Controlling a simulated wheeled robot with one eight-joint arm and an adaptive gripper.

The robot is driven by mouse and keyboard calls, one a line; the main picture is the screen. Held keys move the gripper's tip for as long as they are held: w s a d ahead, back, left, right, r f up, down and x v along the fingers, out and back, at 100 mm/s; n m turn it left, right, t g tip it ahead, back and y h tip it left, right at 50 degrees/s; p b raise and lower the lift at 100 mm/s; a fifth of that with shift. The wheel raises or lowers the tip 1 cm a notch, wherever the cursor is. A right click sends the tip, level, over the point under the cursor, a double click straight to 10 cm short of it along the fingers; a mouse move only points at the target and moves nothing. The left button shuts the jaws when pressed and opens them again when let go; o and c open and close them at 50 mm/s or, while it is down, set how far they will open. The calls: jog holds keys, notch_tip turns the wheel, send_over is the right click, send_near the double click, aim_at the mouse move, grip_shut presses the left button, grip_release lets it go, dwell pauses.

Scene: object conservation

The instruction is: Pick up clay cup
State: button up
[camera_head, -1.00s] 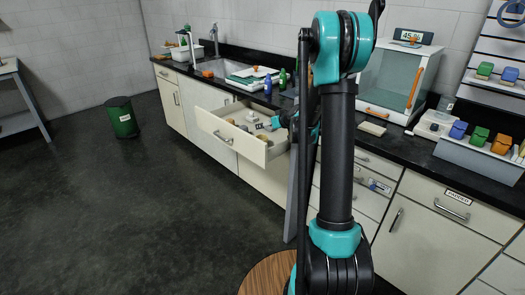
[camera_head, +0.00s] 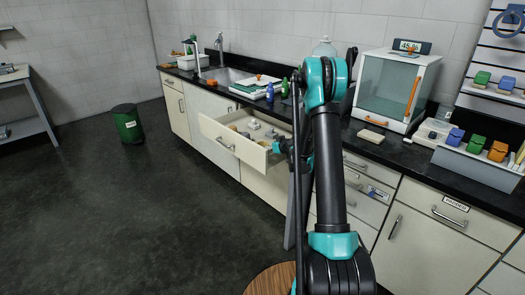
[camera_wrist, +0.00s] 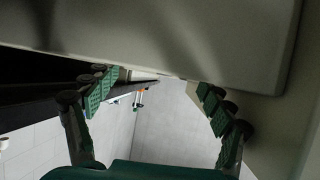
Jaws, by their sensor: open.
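The open drawer (camera_head: 218,132) holds several small items, some tan and some grey or white. They are too small in the head view to tell which is the clay cup. My gripper (camera_head: 280,147) is at the right side of the drawer, partly hidden behind my arm. In the wrist view my gripper (camera_wrist: 155,95) is open, its green-padded fingers spread and nothing between them. A large pale panel (camera_wrist: 180,45) fills the top of that view, close to the fingers. No cup shows there.
The black counter (camera_head: 345,130) runs above the drawer, with a sink (camera_head: 225,75), bottles and a glass-fronted cabinet (camera_head: 385,90). A rack of coloured boxes (camera_head: 478,142) stands at the right. A green bin (camera_head: 127,125) is on the open floor at the left.

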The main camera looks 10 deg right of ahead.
aim_at(263, 145)
jog(key=x, duration=0.6)
jog(key=shift+w, duration=0.15)
jog(key=c, duration=1.3)
